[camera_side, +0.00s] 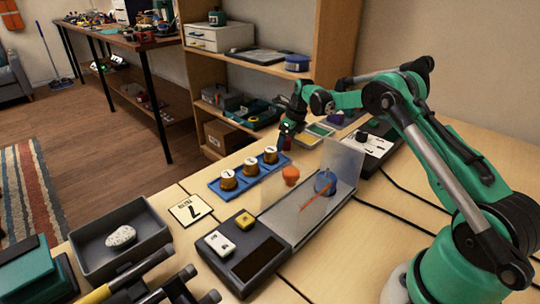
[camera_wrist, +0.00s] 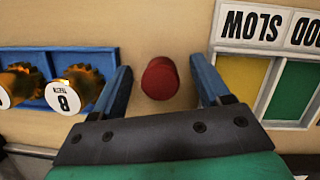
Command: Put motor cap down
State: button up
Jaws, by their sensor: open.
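A red round cap (camera_wrist: 160,78), which looks like the motor cap, is on the wooden table between my fingers in the wrist view. My gripper (camera_wrist: 162,88) is open, with a blue finger on each side of the cap and a visible gap to both. In the side view my gripper (camera_side: 287,136) is low over the table beyond the blue gear tray (camera_side: 222,190). The cap is mostly hidden there by the fingers. A blue motor (camera_side: 325,183) with an orange rod sits behind clear panels on the grey fixture.
The tray holds three brass gears (camera_side: 250,167) with white labels, left of my gripper. Yellow and green pads (camera_wrist: 245,85) under "SLOW" and "GOOD" lie to the right. An orange piece (camera_side: 291,176) shows by the clear panel (camera_side: 343,160). A dark bin (camera_side: 90,262) holds a stone.

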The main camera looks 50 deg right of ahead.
jog(key=v, duration=1.2)
jog(key=shift+r, duration=0.15)
